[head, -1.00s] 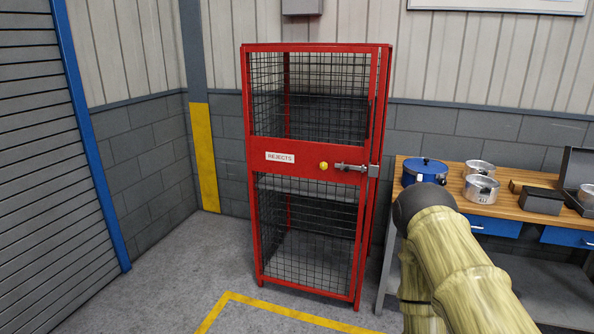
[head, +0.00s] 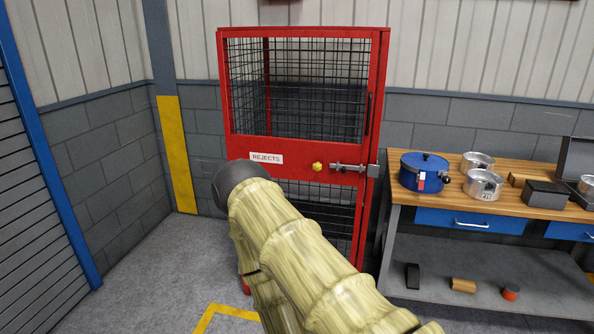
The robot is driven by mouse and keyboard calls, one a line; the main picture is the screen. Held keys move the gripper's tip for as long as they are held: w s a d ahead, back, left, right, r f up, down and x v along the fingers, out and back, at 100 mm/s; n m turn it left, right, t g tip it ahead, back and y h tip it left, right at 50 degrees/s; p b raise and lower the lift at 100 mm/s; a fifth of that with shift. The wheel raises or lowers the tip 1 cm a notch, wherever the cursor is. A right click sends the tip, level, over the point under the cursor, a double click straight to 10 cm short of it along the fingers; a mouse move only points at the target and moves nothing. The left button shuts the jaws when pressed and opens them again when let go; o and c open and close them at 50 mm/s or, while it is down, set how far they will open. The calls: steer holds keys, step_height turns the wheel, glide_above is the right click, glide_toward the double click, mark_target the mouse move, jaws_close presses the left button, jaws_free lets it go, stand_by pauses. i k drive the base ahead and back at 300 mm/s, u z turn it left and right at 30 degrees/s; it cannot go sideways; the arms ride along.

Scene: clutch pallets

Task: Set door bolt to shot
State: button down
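The door bolt (head: 348,167) is a grey metal slide bolt on the red middle band of the cage door, at the door's right edge. Its bar lies level and points toward a grey keeper (head: 373,171) on the frame post. Whether the bar enters the keeper is too small to tell. A yellow knob (head: 317,166) sits just left of the bolt. The red mesh cage (head: 304,33) carries a REJECTS sign (head: 266,158), and its door appears closed. My arm reaches up in front of the cage's lower half, left of the bolt. My gripper is not visible.
A wooden-topped workbench (head: 477,218) stands right of the cage, with a blue pot (head: 424,170), steel pots (head: 483,184) and a dark block (head: 545,194) on it. Small items lie on its lower shelf. Open floor (head: 160,270) lies at the left.

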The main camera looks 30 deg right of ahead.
mark_target(343, 168)
steer(key=z, duration=0.15)
steer(key=i, duration=0.65)
steer(key=z, duration=0.95)
steer(key=i, duration=0.45)
steer(key=z, duration=0.5)
